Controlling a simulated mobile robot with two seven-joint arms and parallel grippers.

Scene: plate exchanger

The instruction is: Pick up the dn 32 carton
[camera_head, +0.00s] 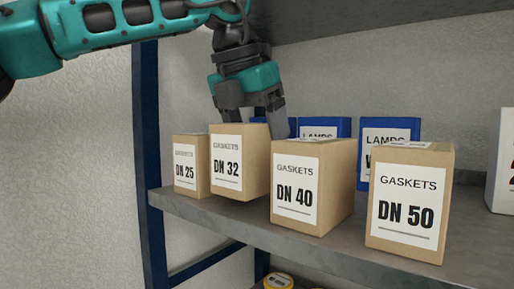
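The DN 32 carton (228,174) is a tan box with a white "GASKETS DN 32" label. It stands upright on the grey shelf, between the DN 25 and DN 40 cartons. My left gripper (247,112) points down over it from above, with its fingers spread. The right-hand finger reaches down into the gap between the DN 32 and DN 40 cartons. My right gripper is not in view.
The DN 25 carton (185,168) stands close on the left, the DN 40 carton (297,194) and DN 50 carton (408,208) on the right. Blue LAMPS boxes (391,129) stand behind. A blue post (147,125) bounds the shelf (232,219) at left; another shelf hangs above.

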